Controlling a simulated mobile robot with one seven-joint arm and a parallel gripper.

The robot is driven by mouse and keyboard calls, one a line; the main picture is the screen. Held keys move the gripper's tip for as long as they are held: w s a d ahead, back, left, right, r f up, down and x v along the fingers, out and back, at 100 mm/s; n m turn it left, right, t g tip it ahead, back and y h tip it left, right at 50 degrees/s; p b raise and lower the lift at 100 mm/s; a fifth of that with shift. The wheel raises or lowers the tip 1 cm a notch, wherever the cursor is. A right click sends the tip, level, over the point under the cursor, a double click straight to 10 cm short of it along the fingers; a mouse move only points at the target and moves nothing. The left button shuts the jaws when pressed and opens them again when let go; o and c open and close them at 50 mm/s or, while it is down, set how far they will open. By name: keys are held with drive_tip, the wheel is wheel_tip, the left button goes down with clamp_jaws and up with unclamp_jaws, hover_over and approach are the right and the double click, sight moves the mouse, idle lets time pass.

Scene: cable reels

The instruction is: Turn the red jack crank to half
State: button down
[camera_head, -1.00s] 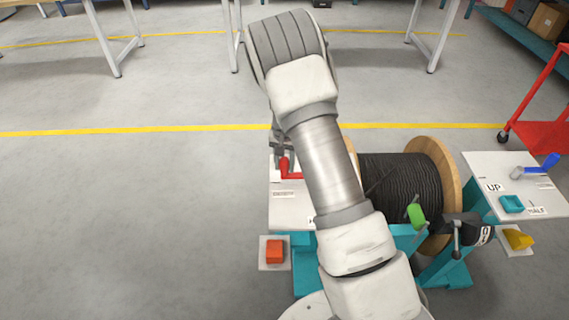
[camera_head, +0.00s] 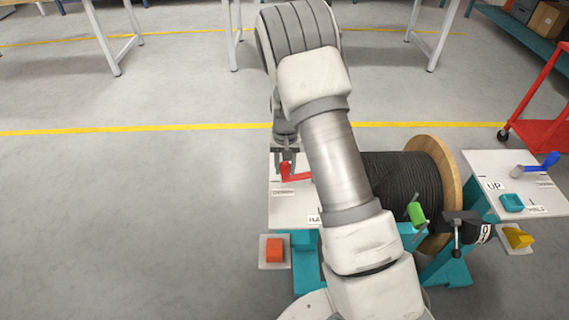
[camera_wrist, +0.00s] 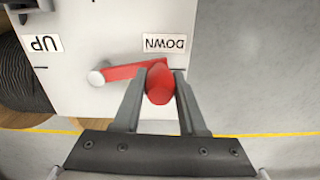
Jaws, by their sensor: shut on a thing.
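The red jack crank (camera_head: 298,178) sits on the white top of the left stand (camera_head: 290,208). In the wrist view its red arm (camera_wrist: 126,71) runs from a pale round pivot at the left to the upright red handle (camera_wrist: 159,84). The handle is beside the DOWN label (camera_wrist: 164,43); the UP label (camera_wrist: 42,43) is on the other side of the plate. My gripper (camera_head: 286,162) is shut on the red handle, with one finger on each side of it. The HALF label is mostly hidden behind my arm in the head view.
A black cable reel (camera_head: 400,182) stands right of the left stand, partly behind my arm. A blue crank (camera_head: 540,164) is on the right stand (camera_head: 500,162). An orange block (camera_head: 275,250) is at the front left, and a red cart (camera_head: 545,120) is at the right. The left floor is clear.

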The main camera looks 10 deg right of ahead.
drive_tip(key=s+n, duration=0.3)
drive_tip(key=shift+s+d+n, duration=0.1)
drive_tip(key=shift+d+n, duration=0.2)
drive_tip(key=s+n, duration=0.1)
drive_tip(key=s+d+n, duration=0.1)
drive_tip(key=n, duration=0.1)
drive_tip(key=s+d+n, duration=0.1)
drive_tip(key=shift+s+r+n, duration=0.1)
drive_tip(key=shift+s+n, duration=0.15)
drive_tip(key=shift+n, duration=0.05)
drive_tip(key=s+d+n, duration=0.1)
drive_tip(key=n, duration=0.1)
drive_tip(key=s+d+n+p, duration=0.1)
drive_tip(key=d+n, duration=0.1)
drive_tip(key=shift+s, duration=0.15)
drive_tip(key=shift+s+d+n+p, duration=0.2)
drive_tip(key=shift+d+n+p, duration=0.2)
drive_tip(key=shift+d+n, duration=0.4)
drive_tip(key=shift+s+d+n+p, duration=0.2)
drive_tip(key=shift+d+n+p, duration=0.25)
drive_tip(key=shift+n, duration=0.55)
drive_tip(key=shift+d, duration=0.1)
drive_tip(key=shift+c, duration=2.3)
unclamp_jaws()
